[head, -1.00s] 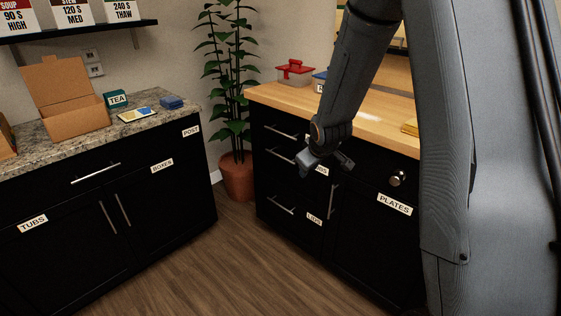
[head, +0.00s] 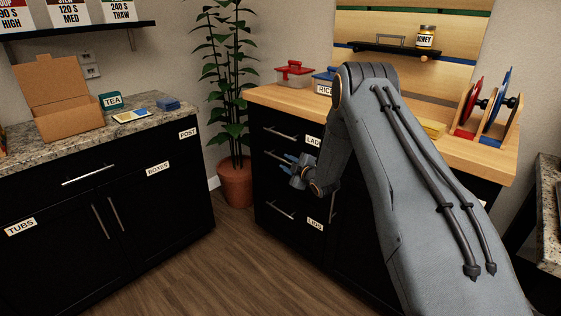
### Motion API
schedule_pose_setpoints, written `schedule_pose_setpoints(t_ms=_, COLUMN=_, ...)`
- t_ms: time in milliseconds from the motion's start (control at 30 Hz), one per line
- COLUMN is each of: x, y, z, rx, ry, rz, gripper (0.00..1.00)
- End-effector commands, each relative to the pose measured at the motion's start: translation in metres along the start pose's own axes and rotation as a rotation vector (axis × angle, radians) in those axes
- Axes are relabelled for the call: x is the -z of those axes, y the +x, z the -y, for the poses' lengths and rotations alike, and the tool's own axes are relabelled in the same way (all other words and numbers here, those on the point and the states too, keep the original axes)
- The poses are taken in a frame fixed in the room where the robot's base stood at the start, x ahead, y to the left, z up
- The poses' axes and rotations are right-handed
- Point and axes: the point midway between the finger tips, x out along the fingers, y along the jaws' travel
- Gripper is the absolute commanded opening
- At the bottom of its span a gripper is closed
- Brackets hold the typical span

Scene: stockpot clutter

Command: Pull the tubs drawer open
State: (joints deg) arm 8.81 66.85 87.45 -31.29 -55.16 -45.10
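A TUBS label (head: 20,227) is on the left black cabinet's front, at the left edge of the head view, below a drawer with a bar handle (head: 89,174). The right cabinet has a stack of drawers with bar handles; the top one's label (head: 313,141) begins LAD and the bottom one reads LIDS (head: 315,224). The middle drawer's label is hidden behind my arm. My gripper (head: 298,165) is in front of this middle drawer, near its handle (head: 274,156). Its fingers look apart, with nothing seen between them. Contact with the handle cannot be told. All these drawers look closed.
A potted plant (head: 236,183) stands between the cabinets. The wooden top (head: 265,93) holds a red-lidded tub (head: 294,73), a blue-lidded tub (head: 325,81) and a rack of discs (head: 488,108). A cardboard box (head: 60,104) is on the left counter. The floor (head: 215,260) in front is clear.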

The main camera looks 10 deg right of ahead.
Motion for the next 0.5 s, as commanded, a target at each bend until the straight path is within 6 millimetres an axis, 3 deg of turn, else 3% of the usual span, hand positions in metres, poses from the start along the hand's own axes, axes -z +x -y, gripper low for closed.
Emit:
schedule_pose_setpoints(t_ms=200, x=0.000, y=0.035, z=0.001, rx=0.000, ry=0.000, rz=0.000, gripper=0.28)
schedule_pose_setpoints(t_ms=500, x=0.000, y=0.056, z=0.001, rx=0.001, ry=0.001, rz=0.001, gripper=0.28)
